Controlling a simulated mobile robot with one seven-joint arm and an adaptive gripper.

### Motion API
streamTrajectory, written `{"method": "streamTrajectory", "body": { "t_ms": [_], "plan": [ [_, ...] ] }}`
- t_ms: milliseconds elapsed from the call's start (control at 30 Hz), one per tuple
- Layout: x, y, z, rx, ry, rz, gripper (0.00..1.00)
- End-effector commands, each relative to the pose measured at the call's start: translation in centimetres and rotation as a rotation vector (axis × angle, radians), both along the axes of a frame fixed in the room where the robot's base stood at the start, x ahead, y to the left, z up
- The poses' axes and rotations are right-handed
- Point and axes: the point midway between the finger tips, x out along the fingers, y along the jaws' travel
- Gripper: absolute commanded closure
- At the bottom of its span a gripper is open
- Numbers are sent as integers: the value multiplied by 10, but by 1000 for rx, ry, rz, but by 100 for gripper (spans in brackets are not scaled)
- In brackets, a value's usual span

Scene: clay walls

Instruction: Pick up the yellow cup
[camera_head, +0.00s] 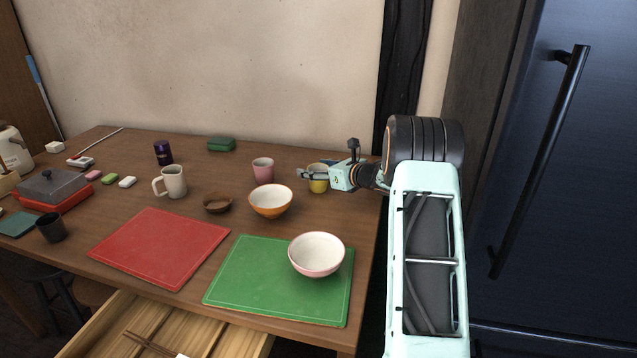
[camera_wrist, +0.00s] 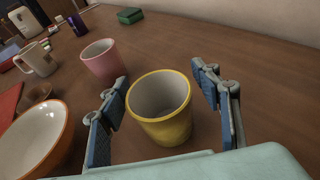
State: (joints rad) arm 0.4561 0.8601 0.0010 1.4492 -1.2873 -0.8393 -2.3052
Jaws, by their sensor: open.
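The yellow cup (camera_head: 318,183) stands upright near the right end of the wooden table, partly covered by my gripper in the head view. In the wrist view the yellow cup (camera_wrist: 160,110) shows its open, empty inside and its rim. My gripper (camera_head: 312,176) reaches in from the right at the cup. In the wrist view my gripper (camera_wrist: 160,92) is open, with one finger on the left of the cup and one on the right. A gap shows between the right finger and the cup; the left finger is close to the cup's side, and I cannot tell if it touches.
A pink cup (camera_head: 263,170) and an orange bowl (camera_head: 270,201) stand left of the yellow cup. A white bowl (camera_head: 316,254) sits on the green mat (camera_head: 245,283). A red mat (camera_head: 160,246) and a mug (camera_head: 173,182) are farther left. The wall is behind the table.

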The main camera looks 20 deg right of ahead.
Motion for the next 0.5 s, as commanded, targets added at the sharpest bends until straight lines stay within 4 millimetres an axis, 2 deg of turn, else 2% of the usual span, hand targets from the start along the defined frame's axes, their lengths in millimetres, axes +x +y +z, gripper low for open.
{"method": "streamTrajectory", "body": {
  "t_ms": [200, 500],
  "plan": [
    [26, 14, -10, 2, 0, 1, 42],
    [32, 15, -11, 1, 0, -1, 42]
  ]
}}
